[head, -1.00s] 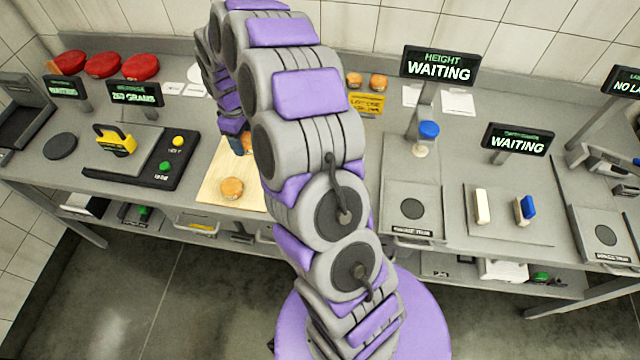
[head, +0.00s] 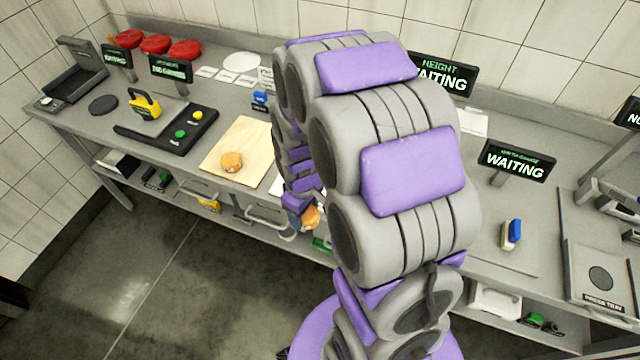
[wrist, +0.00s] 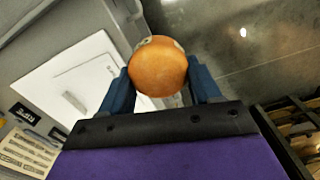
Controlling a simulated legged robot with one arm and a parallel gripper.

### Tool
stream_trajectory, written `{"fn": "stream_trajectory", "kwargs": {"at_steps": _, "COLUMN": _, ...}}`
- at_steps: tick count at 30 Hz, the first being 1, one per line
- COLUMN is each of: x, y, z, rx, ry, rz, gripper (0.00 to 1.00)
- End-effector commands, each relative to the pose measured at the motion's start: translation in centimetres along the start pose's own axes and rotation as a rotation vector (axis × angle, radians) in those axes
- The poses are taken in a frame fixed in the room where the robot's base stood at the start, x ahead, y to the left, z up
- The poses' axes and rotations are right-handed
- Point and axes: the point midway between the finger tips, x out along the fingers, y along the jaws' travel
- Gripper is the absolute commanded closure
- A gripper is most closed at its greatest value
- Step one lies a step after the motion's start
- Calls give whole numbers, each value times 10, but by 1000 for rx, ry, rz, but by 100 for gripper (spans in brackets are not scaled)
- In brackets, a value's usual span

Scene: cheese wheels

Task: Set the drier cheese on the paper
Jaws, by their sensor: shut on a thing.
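My gripper (wrist: 160,84) is shut on an orange-brown cheese wheel (wrist: 158,66), held between its two blue fingers in the wrist view. In the head view the held cheese (head: 311,217) shows below my arm, near the table's front edge. A second, similar cheese (head: 232,161) lies on the pale wooden board (head: 250,138) to the left. White paper (wrist: 60,75) lies on the grey table to the left of the held cheese in the wrist view, beside a dark "RIPE" label (wrist: 22,114). In the head view my arm hides most of that area. I cannot tell which cheese is drier.
A "WAITING" sign (head: 516,160) and a blue-and-white block (head: 511,234) are at right. Floor lies beyond the table's front edge.

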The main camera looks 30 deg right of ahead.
Motion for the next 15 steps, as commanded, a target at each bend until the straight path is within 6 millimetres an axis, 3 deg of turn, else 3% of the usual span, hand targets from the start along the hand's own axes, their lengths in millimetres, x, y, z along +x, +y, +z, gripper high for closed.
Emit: {"fn": "stream_trajectory", "kwargs": {"at_steps": 15, "x": 12, "y": 96, "z": -52, "rx": 1, "ry": 3, "rz": 2, "gripper": 70}}
